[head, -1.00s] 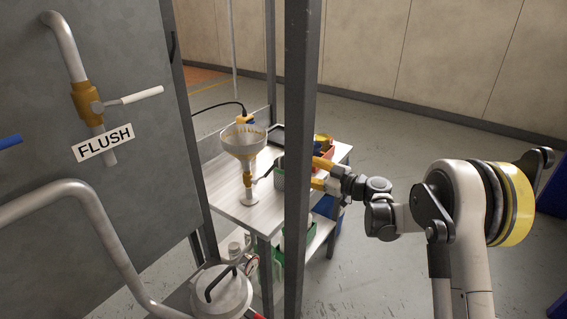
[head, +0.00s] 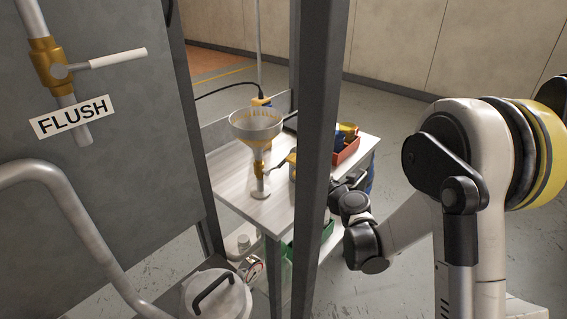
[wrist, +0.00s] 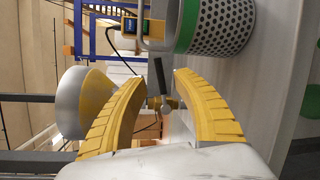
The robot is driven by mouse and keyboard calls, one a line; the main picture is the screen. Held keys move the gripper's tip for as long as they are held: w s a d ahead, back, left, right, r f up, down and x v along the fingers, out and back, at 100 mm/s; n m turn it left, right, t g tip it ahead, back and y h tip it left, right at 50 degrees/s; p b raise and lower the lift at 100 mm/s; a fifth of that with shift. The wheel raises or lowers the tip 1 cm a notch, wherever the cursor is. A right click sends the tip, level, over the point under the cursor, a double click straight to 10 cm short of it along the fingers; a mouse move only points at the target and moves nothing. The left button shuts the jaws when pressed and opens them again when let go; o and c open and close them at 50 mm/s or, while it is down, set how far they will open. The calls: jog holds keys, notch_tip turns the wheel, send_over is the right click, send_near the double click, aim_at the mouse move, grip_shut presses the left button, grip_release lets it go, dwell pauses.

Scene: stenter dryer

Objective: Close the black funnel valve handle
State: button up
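The metal funnel (head: 256,124) stands upright on a stand on the light table, with a brass valve (head: 260,170) below its cone. The black valve handle (head: 278,165) sticks out to the right and slightly up from the valve. In the wrist view the handle (wrist: 161,82) shows as a dark bar in the gap between the fingertips. My gripper (wrist: 158,80) is open, with its yellow fingers on either side of the handle; I cannot tell whether either touches it. The funnel (wrist: 84,98) is left of the fingers there. In the head view the post hides part of my gripper.
A dark upright post (head: 322,150) stands in front of the table (head: 228,180). A red bin (head: 347,149) sits at the table's right. A perforated container (wrist: 220,22) with a green rim is close beside the right finger. A grey panel with a FLUSH label (head: 72,117) and white-handled valve is left.

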jog(key=b+x, duration=0.1)
jog(key=x, duration=0.4)
jog(key=shift+w, duration=0.1)
